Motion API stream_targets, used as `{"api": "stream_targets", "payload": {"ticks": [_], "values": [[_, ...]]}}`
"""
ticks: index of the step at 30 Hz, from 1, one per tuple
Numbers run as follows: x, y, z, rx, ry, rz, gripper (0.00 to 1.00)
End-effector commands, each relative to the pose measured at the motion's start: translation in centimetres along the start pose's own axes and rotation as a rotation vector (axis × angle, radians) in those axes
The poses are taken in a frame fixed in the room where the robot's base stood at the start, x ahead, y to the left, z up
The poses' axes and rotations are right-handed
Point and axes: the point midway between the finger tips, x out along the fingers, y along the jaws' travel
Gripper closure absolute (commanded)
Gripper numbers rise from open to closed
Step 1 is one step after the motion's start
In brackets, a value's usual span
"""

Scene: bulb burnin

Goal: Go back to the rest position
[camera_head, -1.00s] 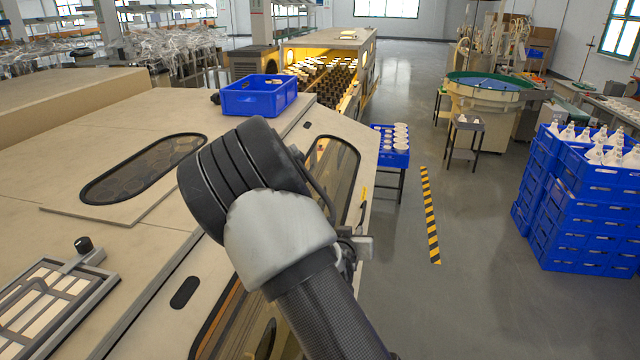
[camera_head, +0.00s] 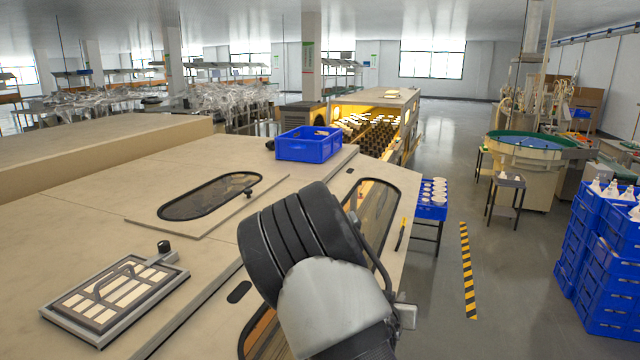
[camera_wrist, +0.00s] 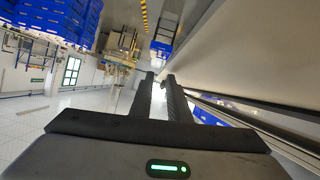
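My gripper (camera_wrist: 159,76) shows in the wrist view with its two dark fingers a small gap apart. Nothing is held between them. The wrist picture is turned over, with the floor and blue crates toward the top. In the head view my arm's black and grey joint is in front of the beige machine (camera_head: 95,180), and my gripper is hidden from that view. The machine's long side wall (camera_wrist: 255,45) runs along the right of the wrist view, close beside the fingers.
A blue crate (camera_head: 305,149) sits on the machine top, with a framed panel (camera_head: 115,297) nearer. A small table with a blue tray of white parts (camera_head: 431,211) stands beyond. Stacked blue crates (camera_head: 595,270) stand at right. The floor around the striped line (camera_head: 467,270) is clear.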

Motion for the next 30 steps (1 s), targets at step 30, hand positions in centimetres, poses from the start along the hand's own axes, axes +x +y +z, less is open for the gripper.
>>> {"api": "stream_targets", "payload": {"ticks": [30], "values": [[-35.1, 7.3, -5.5, -0.036, -0.600, -0.426, 0.84]]}}
